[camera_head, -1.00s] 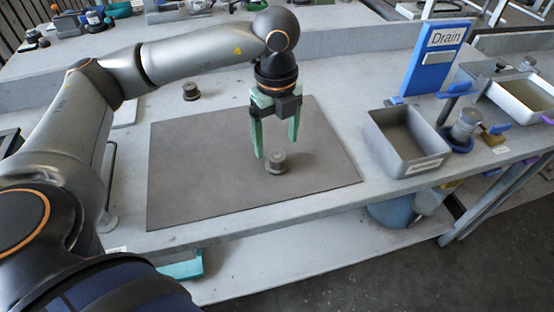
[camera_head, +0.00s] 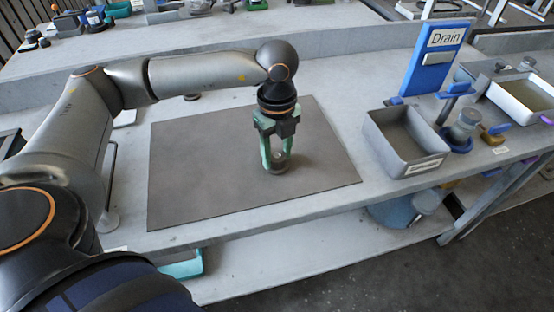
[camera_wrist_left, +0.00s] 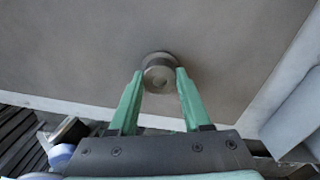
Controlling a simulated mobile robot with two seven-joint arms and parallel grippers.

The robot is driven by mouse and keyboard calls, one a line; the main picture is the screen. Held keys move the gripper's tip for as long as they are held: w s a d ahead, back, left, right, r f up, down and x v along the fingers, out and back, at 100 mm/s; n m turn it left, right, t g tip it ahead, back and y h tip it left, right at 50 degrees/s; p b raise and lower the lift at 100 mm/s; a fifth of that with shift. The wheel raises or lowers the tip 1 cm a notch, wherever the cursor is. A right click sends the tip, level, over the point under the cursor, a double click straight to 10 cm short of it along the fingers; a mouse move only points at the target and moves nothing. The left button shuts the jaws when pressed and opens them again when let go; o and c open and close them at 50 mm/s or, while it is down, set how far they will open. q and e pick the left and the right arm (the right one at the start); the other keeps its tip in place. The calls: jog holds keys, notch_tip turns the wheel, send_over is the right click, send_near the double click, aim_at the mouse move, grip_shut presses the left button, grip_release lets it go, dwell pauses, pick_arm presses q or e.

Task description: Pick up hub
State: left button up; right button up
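The hub (camera_head: 278,168) is a small grey stepped metal cylinder standing upright on the dark mat (camera_head: 200,180). My left gripper (camera_head: 277,163) points down over it with its green fingers on either side. In the left wrist view, the hub (camera_wrist_left: 160,68) sits between the two fingertips (camera_wrist_left: 159,76), which appear closed against the sides of its narrower top. The hub's wider base shows beyond the fingertips and still seems to rest on the mat. My right gripper is in neither view.
A grey bin (camera_head: 405,140) stands right of the mat, by a blue "Drain" sign (camera_head: 436,58). A white tray (camera_head: 522,98) lies farther right. A small dark part (camera_head: 192,97) sits behind the mat, partly under my arm. The mat's left side is clear.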

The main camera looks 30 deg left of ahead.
aim_at(278, 155)
pick_arm(q)
grip_shut()
dwell(0.3)
jog(key=shift+r, duration=0.45)
notch_tip(278, 155, up, 2)
jog(key=shift+r, duration=0.25)
jog(key=s+d+r, duration=0.2)
jog(key=s+r, duration=0.7)
jog(key=s, duration=0.4)
jog(key=shift+s+d+r, duration=0.3)
jog(key=shift+s+r, duration=0.05)
jog(key=shift+s, duration=0.05)
